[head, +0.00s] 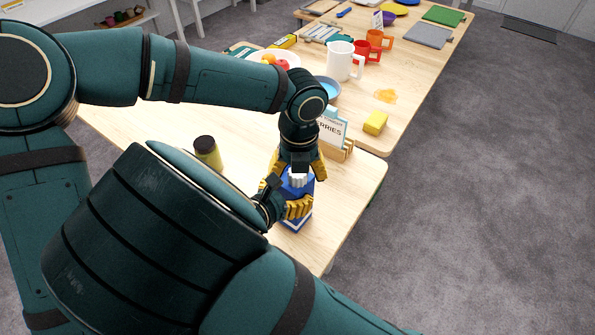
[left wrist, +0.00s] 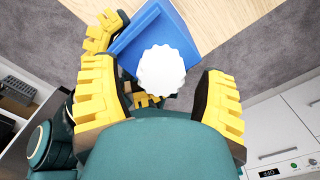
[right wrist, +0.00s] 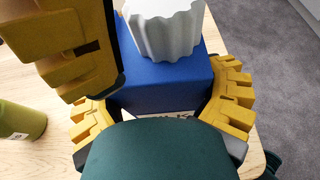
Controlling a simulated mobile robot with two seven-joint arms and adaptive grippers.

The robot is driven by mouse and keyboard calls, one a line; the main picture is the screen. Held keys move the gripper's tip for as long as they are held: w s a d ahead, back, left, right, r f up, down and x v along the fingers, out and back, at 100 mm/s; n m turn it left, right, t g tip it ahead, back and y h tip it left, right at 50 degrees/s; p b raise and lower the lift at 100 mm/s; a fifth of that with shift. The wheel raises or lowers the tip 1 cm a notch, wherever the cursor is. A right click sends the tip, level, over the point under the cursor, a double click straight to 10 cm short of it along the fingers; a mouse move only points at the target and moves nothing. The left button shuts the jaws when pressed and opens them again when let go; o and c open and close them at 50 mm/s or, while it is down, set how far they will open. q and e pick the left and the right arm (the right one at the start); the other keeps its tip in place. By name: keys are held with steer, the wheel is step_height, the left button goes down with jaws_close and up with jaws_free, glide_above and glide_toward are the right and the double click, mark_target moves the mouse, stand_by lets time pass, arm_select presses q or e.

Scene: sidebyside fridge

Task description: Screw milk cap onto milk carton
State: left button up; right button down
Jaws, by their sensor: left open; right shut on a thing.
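The blue milk carton (head: 292,188) stands near the right edge of the near table. My right gripper (head: 298,207) is shut on the carton's sides; its yellow fingers also flank the carton (right wrist: 165,85) in the right wrist view. The white ribbed milk cap (left wrist: 163,70) sits at the top of the carton; it also shows in the right wrist view (right wrist: 165,28). My left gripper (head: 304,168) points down from above, with its open fingers (left wrist: 160,100) on either side of the cap and apart from it. Whether the cap is threaded on cannot be seen.
A green jar with a black lid (head: 207,152) stands left of the carton. The table's right edge is close.

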arm_select(q)
step_height(320, 180, up, 12)
steer(key=shift+d, duration=0.15)
stand_by(0.3)
arm_select(e)
jaws_free()
steer(key=v, duration=1.2)
arm_select(q)
steer(key=shift+f, duration=0.1)
arm_select(e)
steer(key=shift+a, duration=0.15)
